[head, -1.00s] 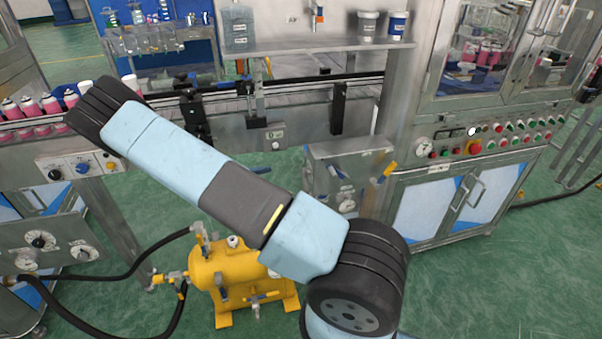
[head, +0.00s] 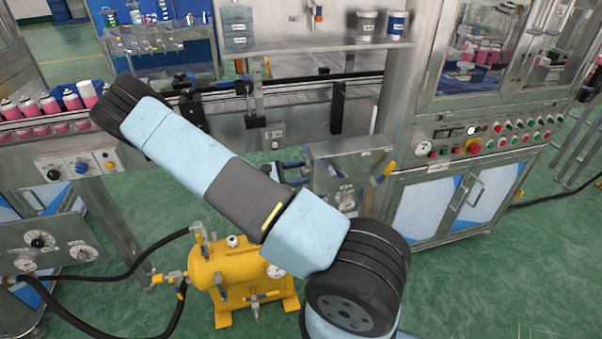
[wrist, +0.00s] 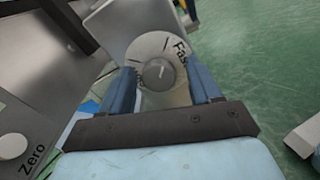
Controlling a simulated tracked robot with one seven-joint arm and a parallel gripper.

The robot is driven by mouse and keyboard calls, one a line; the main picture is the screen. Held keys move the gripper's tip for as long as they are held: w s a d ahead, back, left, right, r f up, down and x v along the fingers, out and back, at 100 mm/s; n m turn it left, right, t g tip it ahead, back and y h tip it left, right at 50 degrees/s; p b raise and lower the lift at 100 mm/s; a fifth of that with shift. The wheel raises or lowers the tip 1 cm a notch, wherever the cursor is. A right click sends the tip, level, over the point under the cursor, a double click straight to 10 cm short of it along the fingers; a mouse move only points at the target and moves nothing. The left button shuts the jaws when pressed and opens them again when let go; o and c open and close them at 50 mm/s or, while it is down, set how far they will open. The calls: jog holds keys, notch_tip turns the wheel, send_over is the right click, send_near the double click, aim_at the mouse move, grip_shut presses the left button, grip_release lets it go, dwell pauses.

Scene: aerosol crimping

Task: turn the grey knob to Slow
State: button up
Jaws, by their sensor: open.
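The grey knob (wrist: 159,74) sits on a round pale dial (wrist: 150,47) in the wrist view. "Fas" can be read at the dial's upper right; the rest of that word is cut off, and no Slow mark can be read. A light line shows on the knob's face. My gripper (wrist: 160,70) is open, with one blue finger on the left of the knob and one on the right. I cannot tell whether either finger touches it. In the head view my gripper (head: 296,172) shows partly behind my arm, beside a metal box (head: 345,160).
A panel marked "Zero" (wrist: 24,148) is at the lower left of the wrist view. In the head view a yellow tank (head: 240,280) stands below my arm. A conveyor with pink cans (head: 48,104) is at left, and a control cabinet (head: 455,200) at right.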

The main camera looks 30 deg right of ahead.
jog(key=c, duration=1)
jog(key=n, duration=1.7)
jog(key=shift+w+f+n, duration=0.1)
jog(key=shift+f+n, duration=0.05)
jog(key=shift+n, duration=0.25)
jog(key=shift+c, duration=0.2)
jog(key=o, duration=1)
jog(key=shift+w, duration=0.1)
jog(key=shift+o, duration=0.2)
